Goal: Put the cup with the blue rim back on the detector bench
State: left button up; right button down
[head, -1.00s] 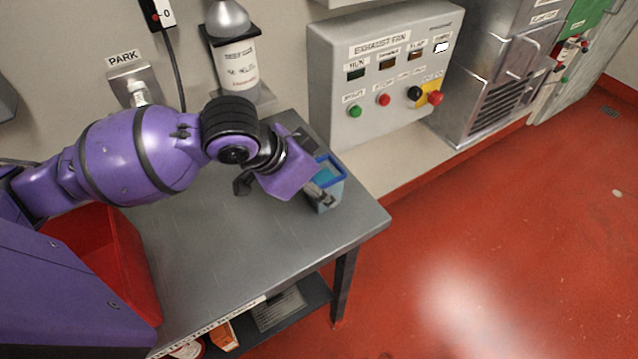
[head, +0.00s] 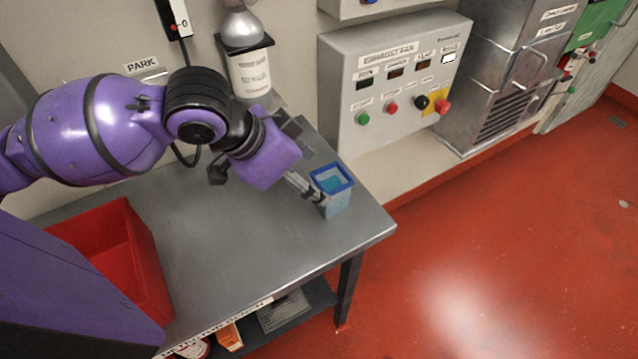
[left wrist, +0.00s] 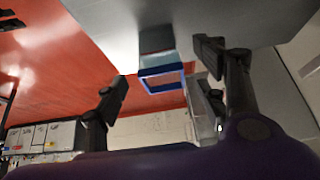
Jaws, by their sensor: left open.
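The cup with the blue rim (head: 335,190) stands upright on the grey metal bench (head: 240,250), near its right end. The cup is pale and translucent, with something blue-teal inside. My left gripper (head: 312,190) is just left of the cup, its fingers beside the cup wall. In the left wrist view the cup's blue rim (left wrist: 163,78) shows beyond and between the two spread fingertips of the left gripper (left wrist: 158,70), with nothing held. My right gripper is in neither view.
A red bin (head: 125,255) sits on the bench at the left. A bottle in a wall holder (head: 247,70) stands behind my arm. The exhaust fan panel (head: 395,85) is on the wall behind the cup. The bench's front middle is clear.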

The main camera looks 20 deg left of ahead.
pick_arm(q)
jog(key=shift+p+v, duration=0.3)
jog(key=shift+v, duration=1.7)
